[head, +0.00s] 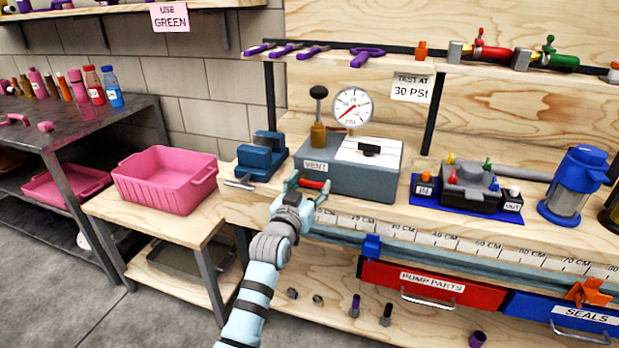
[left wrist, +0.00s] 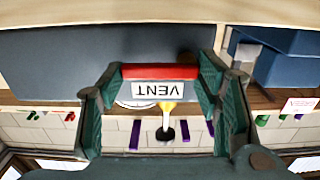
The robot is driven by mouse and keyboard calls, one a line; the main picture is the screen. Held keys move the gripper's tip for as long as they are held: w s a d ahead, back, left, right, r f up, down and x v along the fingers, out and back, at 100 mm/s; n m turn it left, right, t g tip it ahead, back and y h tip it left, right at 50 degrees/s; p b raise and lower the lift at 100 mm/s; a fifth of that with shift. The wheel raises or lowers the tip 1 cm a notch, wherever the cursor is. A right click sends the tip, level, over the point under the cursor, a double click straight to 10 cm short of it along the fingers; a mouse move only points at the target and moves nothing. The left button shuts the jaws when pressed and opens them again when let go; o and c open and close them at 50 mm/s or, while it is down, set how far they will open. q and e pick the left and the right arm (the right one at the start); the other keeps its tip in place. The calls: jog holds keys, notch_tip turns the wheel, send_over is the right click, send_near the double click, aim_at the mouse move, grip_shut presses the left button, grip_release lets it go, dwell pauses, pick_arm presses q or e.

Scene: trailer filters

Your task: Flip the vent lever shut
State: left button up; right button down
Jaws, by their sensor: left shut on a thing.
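The vent lever has a red handle (head: 313,184) at the front left of a grey box (head: 372,178), below the VENT label (head: 316,165). My left gripper (head: 307,188) reaches it from the front, with one green finger on each side. In the left wrist view, the red handle (left wrist: 160,72) spans between the green fingers of my left gripper (left wrist: 160,80), which are shut on its ends. The VENT label (left wrist: 160,89) appears upside down there. The lever's pivot is hidden. My right gripper is not in view.
A pressure gauge (head: 352,107) and a black-knobbed plunger (head: 318,108) stand behind the lever. A blue vise (head: 262,155) sits close to its left. A pink bin (head: 165,178) is on the lower table. A blue-matted pump block (head: 468,186) lies to the right.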

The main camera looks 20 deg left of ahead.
pick_arm(q)
jog(key=o, duration=1.2)
jog(key=shift+c, duration=0.2)
jog(key=s, duration=0.7)
jog(key=shift+s+a, duration=0.2)
jog(key=shift+s, duration=0.1)
